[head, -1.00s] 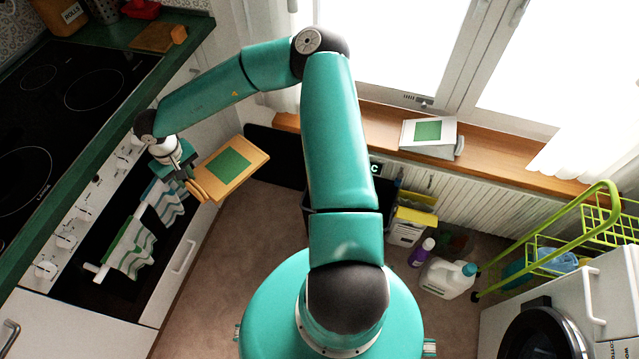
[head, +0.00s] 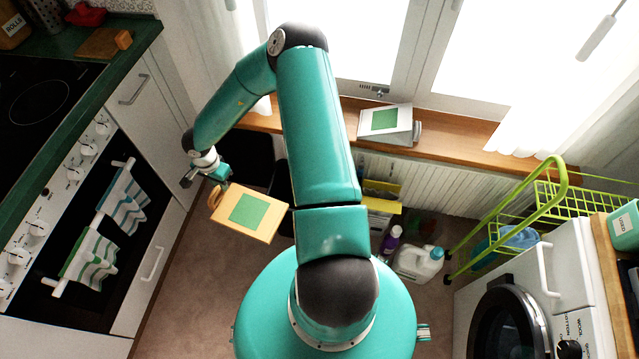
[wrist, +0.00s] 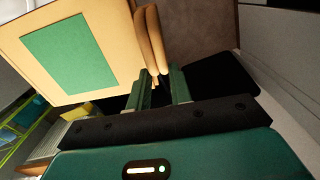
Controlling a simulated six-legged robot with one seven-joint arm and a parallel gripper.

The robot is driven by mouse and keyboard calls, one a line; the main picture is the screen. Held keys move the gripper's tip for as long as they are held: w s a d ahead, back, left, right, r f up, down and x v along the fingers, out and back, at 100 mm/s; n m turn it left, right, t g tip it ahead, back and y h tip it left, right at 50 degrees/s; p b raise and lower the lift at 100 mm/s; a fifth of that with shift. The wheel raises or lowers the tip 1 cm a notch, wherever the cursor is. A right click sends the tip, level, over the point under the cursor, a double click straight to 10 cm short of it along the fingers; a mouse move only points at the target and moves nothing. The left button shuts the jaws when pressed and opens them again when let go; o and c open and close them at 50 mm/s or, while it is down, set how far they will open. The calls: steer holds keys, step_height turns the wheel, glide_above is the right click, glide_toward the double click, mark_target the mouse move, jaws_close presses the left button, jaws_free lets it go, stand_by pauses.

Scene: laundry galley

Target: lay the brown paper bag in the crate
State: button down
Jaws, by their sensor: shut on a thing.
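The brown paper bag (head: 223,222), tan with a green label, hangs from my gripper (head: 220,180) over the floor, left of my arm. It also shows in the wrist view (wrist: 122,48), at the upper left. My gripper (wrist: 162,85) is shut on the bag's looped handles, and the bag is tilted with its label face up. A dark shape (head: 262,158) lies behind the bag by the wall, partly hidden by my arm. I cannot tell whether it is the crate.
A white jug (head: 416,264) and purple bottle (head: 390,240) stand on the floor right of my arm. A green trolley (head: 510,215) and washing machine (head: 525,300) stand right, the oven (head: 60,250) left.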

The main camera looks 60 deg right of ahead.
steer(key=s+d+f+m, duration=0.6)
steer(key=s+d+m, duration=0.2)
steer(key=d+m, duration=0.2)
steer(key=s+d+f+m, duration=0.5)
steer(key=s+d+m, duration=0.4)
steer(key=m, duration=0.3)
steer(key=s+d+f+m, duration=0.6)
steer(key=s+d+m, duration=0.3)
steer(key=d+m, duration=0.2)
steer(key=shift+f+m, duration=0.3)
steer(key=shift+m, duration=0.1)
